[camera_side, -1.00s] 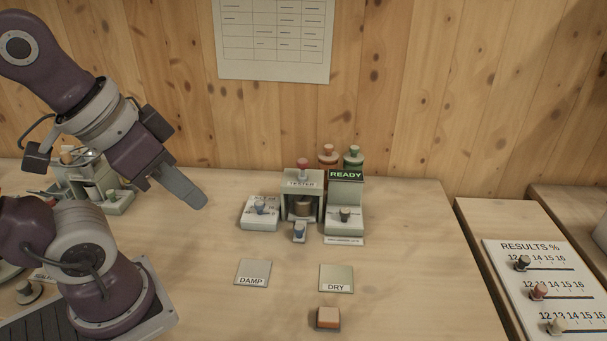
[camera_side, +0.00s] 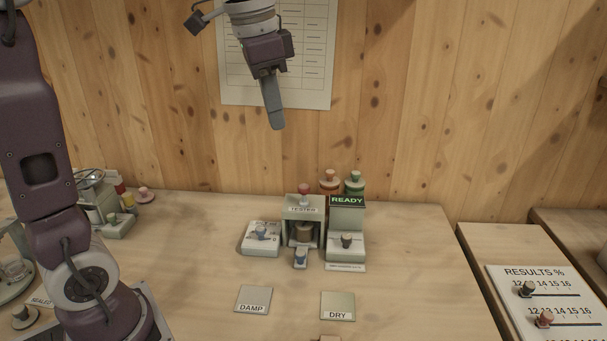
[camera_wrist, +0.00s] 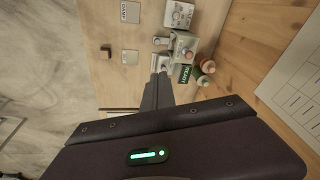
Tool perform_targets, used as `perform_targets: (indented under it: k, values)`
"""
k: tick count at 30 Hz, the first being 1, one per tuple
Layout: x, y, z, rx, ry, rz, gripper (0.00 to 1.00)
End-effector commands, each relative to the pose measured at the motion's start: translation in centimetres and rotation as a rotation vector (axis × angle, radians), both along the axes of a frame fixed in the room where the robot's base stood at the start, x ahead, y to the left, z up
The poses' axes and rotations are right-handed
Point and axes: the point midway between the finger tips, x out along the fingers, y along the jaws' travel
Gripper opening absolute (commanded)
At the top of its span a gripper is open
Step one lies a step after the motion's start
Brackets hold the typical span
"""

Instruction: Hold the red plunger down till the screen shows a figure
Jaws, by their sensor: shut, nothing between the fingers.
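The red plunger (camera_side: 304,188) stands up on top of the tester (camera_side: 303,209), a pale box at the back of the table. The screen (camera_side: 346,200) beside it, to the right, reads READY in green. My gripper (camera_side: 276,124) is shut and empty, pointing down, well above the tester and a little left of it in the side view. In the wrist view my gripper (camera_wrist: 162,78) points toward the tester group, and the screen (camera_wrist: 185,74) shows close by its fingertips.
Two lidded jars, one orange (camera_side: 329,182) and one green (camera_side: 354,183), stand behind the tester. DAMP (camera_side: 253,299) and DRY (camera_side: 338,305) plates lie in front. A results board (camera_side: 555,310) is at right.

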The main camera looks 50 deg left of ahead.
Motion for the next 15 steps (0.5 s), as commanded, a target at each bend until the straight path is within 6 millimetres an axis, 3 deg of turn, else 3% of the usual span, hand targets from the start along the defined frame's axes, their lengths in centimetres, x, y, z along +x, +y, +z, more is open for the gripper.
perform_targets:
  k: [1,3,6,10,15]
  values:
    - [2.7,1.3,-0.3,0.009,0.039,-0.046,0.00]
    - [5.8,2.9,-0.9,0.017,0.090,-0.126,0.00]
    - [9.0,5.0,-2.3,0.020,0.149,-0.225,0.00]
    - [11.4,6.8,-4.2,0.018,0.199,-0.316,0.00]
    - [12.3,7.6,-5.1,0.016,0.221,-0.361,0.00]
